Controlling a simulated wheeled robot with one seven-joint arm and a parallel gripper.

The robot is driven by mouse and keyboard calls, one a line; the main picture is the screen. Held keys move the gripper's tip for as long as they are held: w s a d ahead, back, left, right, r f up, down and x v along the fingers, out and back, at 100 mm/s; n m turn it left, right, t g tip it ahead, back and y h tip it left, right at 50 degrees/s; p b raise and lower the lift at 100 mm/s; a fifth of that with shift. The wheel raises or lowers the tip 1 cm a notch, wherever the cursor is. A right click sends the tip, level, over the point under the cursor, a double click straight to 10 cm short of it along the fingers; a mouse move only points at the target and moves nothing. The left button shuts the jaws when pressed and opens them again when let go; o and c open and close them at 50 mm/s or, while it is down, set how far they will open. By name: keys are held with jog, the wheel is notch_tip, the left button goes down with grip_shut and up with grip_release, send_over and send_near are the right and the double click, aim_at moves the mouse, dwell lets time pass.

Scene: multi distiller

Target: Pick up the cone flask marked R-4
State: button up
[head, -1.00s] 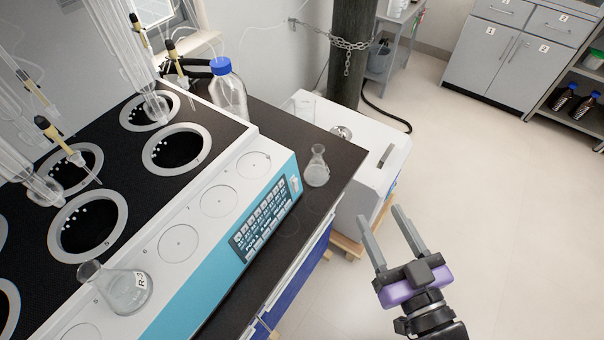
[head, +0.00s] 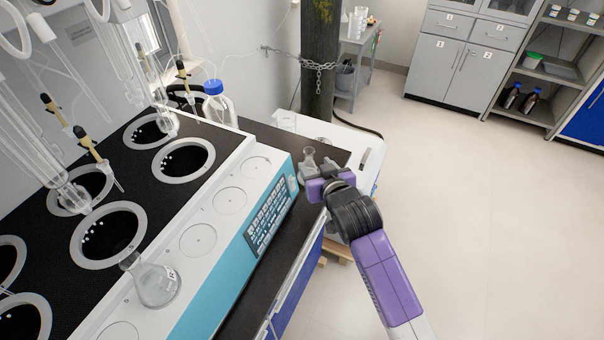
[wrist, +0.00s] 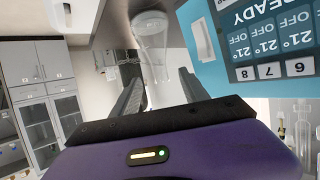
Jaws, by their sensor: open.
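A cone flask with a white label (head: 154,286) stands upright on the distiller's white top at the lower left in the head view. Only an "R" is legible on its label now; the rest is turned away. A second clear cone flask (head: 308,157) stands on the dark bench by the distiller's front corner. My gripper (head: 312,172) is right at this second flask in the head view, partly covering it. In the wrist view, my gripper (wrist: 159,76) is open, and the second flask (wrist: 151,32) shows ahead between its fingers. No label is readable on it.
The blue and white distiller (head: 225,275) with its keypad runs along the left. A blue-capped bottle (head: 219,105) stands behind it. A white box (head: 372,168) sits beyond the bench. The floor at the right is clear.

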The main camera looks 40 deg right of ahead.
aim_at(310, 160)
jog(key=x, duration=0.2)
jog(key=shift+w+f, duration=0.1)
jog(key=shift+w, duration=0.15)
jog(key=shift+p+x, duration=0.5)
jog(key=shift+x, duration=2)
jog(key=shift+s+d+f, duration=0.15)
grip_shut()
